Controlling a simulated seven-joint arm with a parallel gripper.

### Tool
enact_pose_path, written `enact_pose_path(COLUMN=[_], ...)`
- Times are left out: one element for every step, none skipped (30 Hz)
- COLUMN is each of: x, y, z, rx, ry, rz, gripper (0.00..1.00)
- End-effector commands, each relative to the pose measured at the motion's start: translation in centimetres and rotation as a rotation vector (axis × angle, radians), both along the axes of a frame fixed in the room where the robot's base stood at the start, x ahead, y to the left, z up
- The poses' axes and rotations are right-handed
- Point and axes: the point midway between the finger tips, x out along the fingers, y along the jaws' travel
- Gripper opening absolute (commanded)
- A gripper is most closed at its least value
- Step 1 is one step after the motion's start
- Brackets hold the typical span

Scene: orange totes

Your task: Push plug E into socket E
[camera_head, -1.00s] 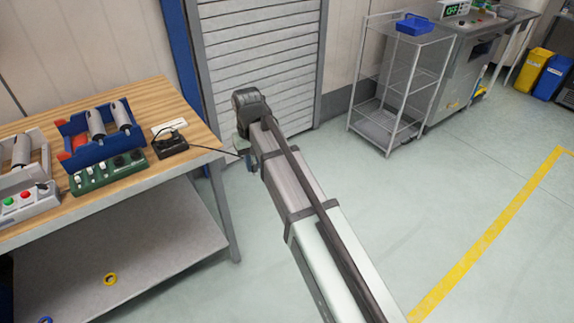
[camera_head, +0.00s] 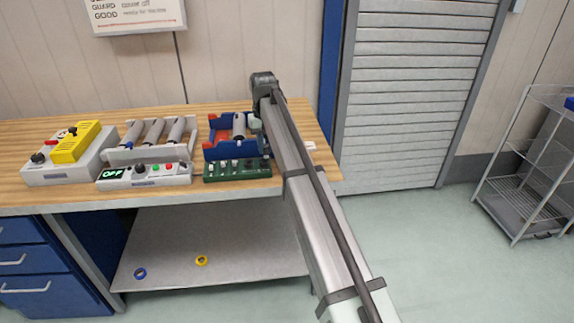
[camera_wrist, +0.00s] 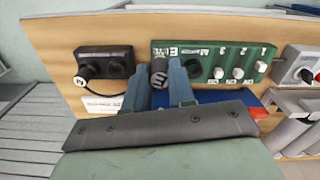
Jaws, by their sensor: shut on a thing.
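My gripper (camera_wrist: 159,82) is shut on plug E (camera_wrist: 158,72), a dark ribbed plug, in the wrist view. The plug is at the left end of the green panel (camera_wrist: 215,60), by its "E LIVE" label. The plug and fingers cover the spot below that label, so I cannot tell whether the plug is inside socket E or only in front of it. In the head view, the green panel (camera_head: 236,170) sits at the bench's front edge, and my arm hides the plug and most of the gripper.
A black two-hole box (camera_wrist: 103,65) stands beside the green panel, with a cabled plug (camera_wrist: 84,76) at one hole. A blue tray (camera_head: 212,152) with a roller stands behind the panel. A grey control box (camera_head: 145,175) and a yellow-topped box (camera_head: 60,172) stand farther left.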

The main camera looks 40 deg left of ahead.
Motion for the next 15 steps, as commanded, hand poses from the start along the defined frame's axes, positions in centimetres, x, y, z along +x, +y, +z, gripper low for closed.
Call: enact_pose_path(x=[1.2,1.5,2.0,2.2,2.5,2.7,2.8,2.9,3.0,3.1,3.0,2.8,2.8,2.8,2.8], y=[1.6,2.1,2.7,3.0,3.3,3.7,3.8,3.9,4.1,4.2,4.0,3.8,3.7,3.7,3.8], z=[0.5,0.7,0.9,1.0,1.1,1.2,1.2,1.3,1.3,1.4,1.3,1.3,1.2,1.2,1.1], rx=[0.0,0.0,0.0,0.0,0.0,0.0,0.0,0.0,0.0,0.0,0.0,0.0,0.0,0.0,0.0], ry=[0.0,0.0,0.0,0.0,0.0,0.0,0.0,0.0,0.0,0.0,0.0,0.0,0.0,0.0,0.0], rz=[0.005,0.009,0.013,0.016,0.019,0.023,0.026,0.03,0.035,0.04,0.05,0.06,0.066,0.071,0.074], gripper=[0.0,0.0,0.0,0.0,0.0,0.0,0.0,0.0,0.0,0.0,0.0,0.0,0.0,0.0,0.0])
